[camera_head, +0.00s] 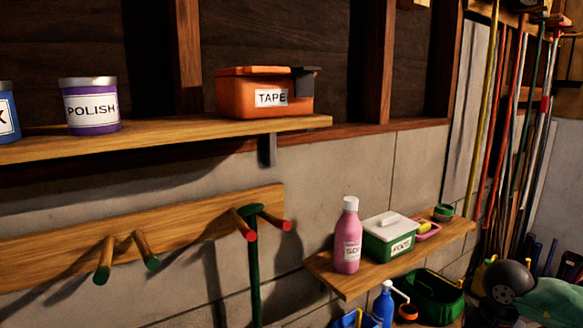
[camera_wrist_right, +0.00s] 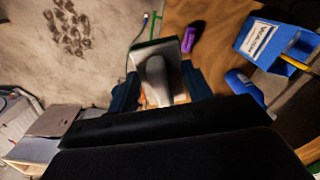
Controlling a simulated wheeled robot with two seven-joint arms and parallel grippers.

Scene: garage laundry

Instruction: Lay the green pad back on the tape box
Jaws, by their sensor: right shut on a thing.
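The orange tape box (camera_head: 240,98) with a white TAPE label stands upright near the right end of the upper wooden shelf. A dark grey piece (camera_head: 304,76) sits at its right top corner. In the right wrist view my right gripper (camera_wrist_right: 160,90) is shut on a flat, square-ended thing with a dark green edge, which I take for the green pad (camera_wrist_right: 145,52). The right fingers do not show in the head view. My left gripper is in neither view.
A purple POLISH tin (camera_head: 89,107) stands left of the tape box on the upper shelf (camera_head: 170,131). Below are wooden pegs (camera_head: 120,245) and a small shelf with a pink bottle (camera_head: 347,240) and a green box (camera_head: 389,240). Poles lean at right.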

